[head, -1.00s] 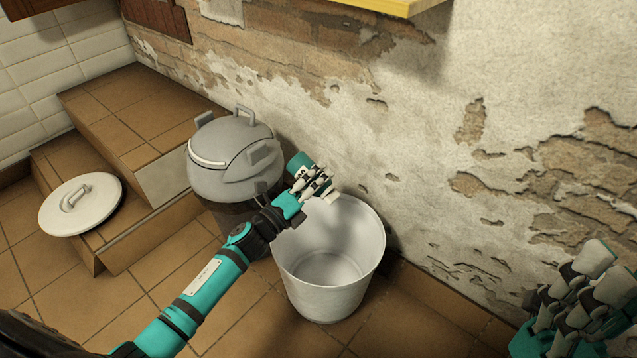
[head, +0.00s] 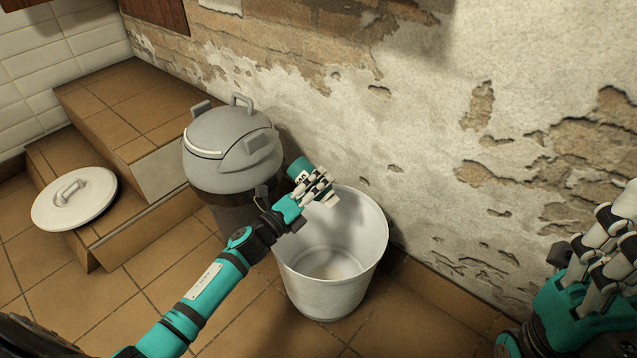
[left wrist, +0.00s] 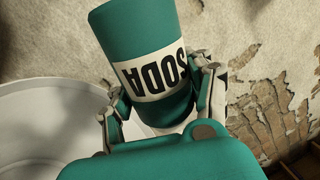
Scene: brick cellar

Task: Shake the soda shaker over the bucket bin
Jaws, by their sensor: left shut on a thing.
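The soda shaker (head: 300,170) is a teal cylinder with a pale label; the left wrist view shows it large, with "SODA" upside down on its label (left wrist: 153,76). My left gripper (head: 318,189) is shut on the shaker and holds it tilted over the back left rim of the bucket bin. The fingers hide part of it. The bucket bin (head: 325,298) is a white open bucket on the floor, with a small pale patch (head: 338,272) on its inside bottom. My right gripper (head: 605,260) is at the right edge, partly cut off, away from the bucket; its finger state is unclear.
A grey lidded bin (head: 232,150) stands just left of the bucket. A white lid (head: 75,200) lies on the tiled step at the left. The peeling wall (head: 430,150) rises close behind the bucket.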

